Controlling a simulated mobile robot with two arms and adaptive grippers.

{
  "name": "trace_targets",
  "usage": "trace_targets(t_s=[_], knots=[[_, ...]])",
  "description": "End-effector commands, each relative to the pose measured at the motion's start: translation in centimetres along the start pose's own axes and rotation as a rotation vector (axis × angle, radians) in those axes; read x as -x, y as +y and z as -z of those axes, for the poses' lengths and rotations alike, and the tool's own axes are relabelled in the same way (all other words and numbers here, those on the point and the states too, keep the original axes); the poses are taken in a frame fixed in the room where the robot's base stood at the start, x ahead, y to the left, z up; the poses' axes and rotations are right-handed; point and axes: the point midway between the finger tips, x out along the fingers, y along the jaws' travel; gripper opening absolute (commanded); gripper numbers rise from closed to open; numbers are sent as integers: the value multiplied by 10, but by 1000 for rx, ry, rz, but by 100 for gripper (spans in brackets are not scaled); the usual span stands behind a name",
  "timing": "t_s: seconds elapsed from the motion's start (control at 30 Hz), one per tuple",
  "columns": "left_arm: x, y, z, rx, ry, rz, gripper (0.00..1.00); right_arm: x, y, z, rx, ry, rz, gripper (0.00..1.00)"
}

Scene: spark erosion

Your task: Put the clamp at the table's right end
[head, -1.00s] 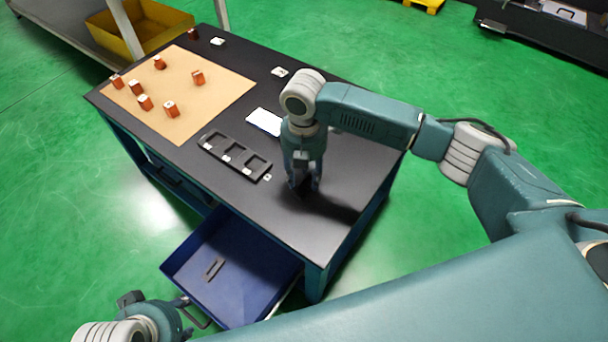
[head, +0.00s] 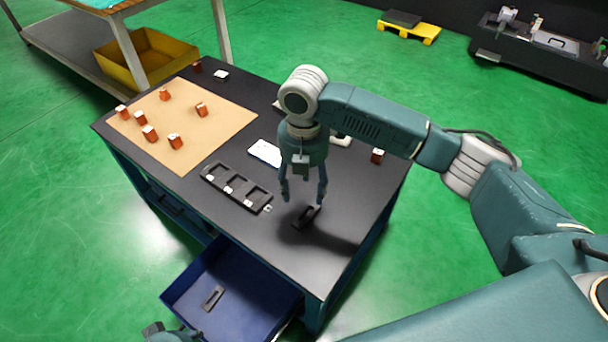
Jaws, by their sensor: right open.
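A small black clamp (head: 309,216) rests on the dark tabletop near the table's right end. My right gripper (head: 304,200) is just above and beside it, pointing down with its fingers apart and nothing between them. My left gripper (head: 172,333) shows only as a sliver at the bottom edge, beside the open drawer; its fingers cannot be made out. The table (head: 340,245) is black with blue legs.
The open blue drawer (head: 250,315) holds a small dark piece (head: 213,298). A black slotted tray (head: 236,187), a white-screened device (head: 265,153) and a tan mat (head: 190,120) with several orange-brown blocks lie on the table. Another block (head: 377,156) stands near the far right edge.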

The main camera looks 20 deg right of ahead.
Motion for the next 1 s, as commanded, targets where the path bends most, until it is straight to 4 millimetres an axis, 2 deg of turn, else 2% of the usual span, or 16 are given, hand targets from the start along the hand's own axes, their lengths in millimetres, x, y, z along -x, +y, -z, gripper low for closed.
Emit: trace_targets(t_s=[0.03, 0.1, 0.27, 1.0], knots=[[-5, 0, -2, -1, -6, -1, 40, 11, 1, 0, 0, 0, -2, 57], [-13, 1, -4, -1, -10, -2, 40, 19, 0, 0, -1, 0, -2, 57], [-22, 1, -7, -2, -13, -2, 40, 29, 0, 0, -1, 0, 0, 57], [-23, 1, -8, -2, -14, -2, 40, 29, 0, 0, 0, 0, 1, 57]])
